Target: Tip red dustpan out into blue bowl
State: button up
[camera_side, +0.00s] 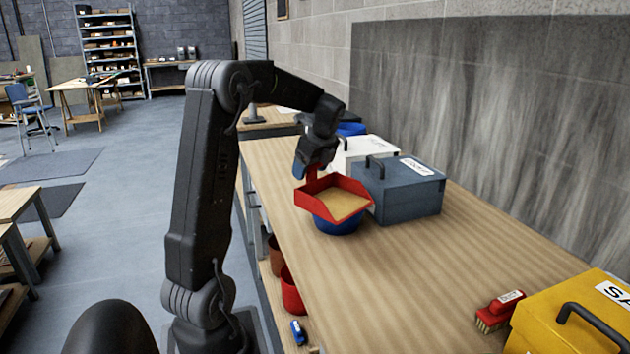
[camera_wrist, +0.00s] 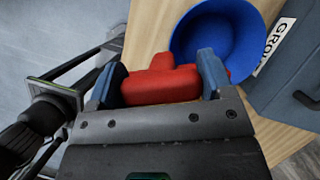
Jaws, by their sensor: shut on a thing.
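The red dustpan (camera_side: 305,202) holds a layer of tan, sand-like material (camera_side: 342,204). It is over the blue bowl (camera_side: 338,226), whose upper part it hides in the side view. The pan looks close to level or slightly tilted; I cannot tell whether it touches the rim. My gripper (camera_side: 312,170) is shut on the dustpan's red handle, which shows between the two blue-grey fingers in the wrist view (camera_wrist: 160,85). The bowl's inside (camera_wrist: 222,35) shows beyond the handle there, plain blue where visible. The pan's tray is not clearly visible in the wrist view.
A blue-grey handled box (camera_side: 405,190) stands just right of the bowl, with a white box (camera_side: 365,152) behind it. A yellow box (camera_side: 570,318) and a red brush (camera_side: 500,311) are at the near right. The bench (camera_side: 420,275) between is clear.

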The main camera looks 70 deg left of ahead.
aim_at(314, 190)
jog(key=a+r+n+g+h, duration=0.2)
jog(key=a+n+h, duration=0.2)
jog(key=a+n, duration=0.8)
jog(key=d+f+n+g+y, duration=0.1)
jog(key=d+y, duration=0.3)
jog(key=y, duration=0.1)
jog(key=d+f+n+y, duration=0.2)
jog(key=d+y, duration=0.2)
jog(key=y, duration=0.1)
jog(key=d+f+n+g+y, duration=0.1)
jog(key=d+y, duration=0.2)
jog(key=y, duration=0.2)
jog(key=shift+w+d+f+n+g, duration=0.15)
jog(key=shift+d+f+n+g, duration=0.15)
jog(key=shift+d+f+n, duration=0.1)
jog(key=d+f+g+y, duration=0.1)
jog(key=d+f+n+g+y, duration=0.1)
jog(key=y, duration=0.1)
jog(key=shift+d+f+n, duration=0.1)
jog(key=shift+d+n, duration=0.1)
jog(key=shift+n, duration=0.1)
jog(key=shift+d+f+n+g+y, duration=0.4)
jog(key=shift+f+n+g+y, duration=0.15)
jog(key=shift+y, duration=0.35)
jog(key=shift+r, duration=0.2)
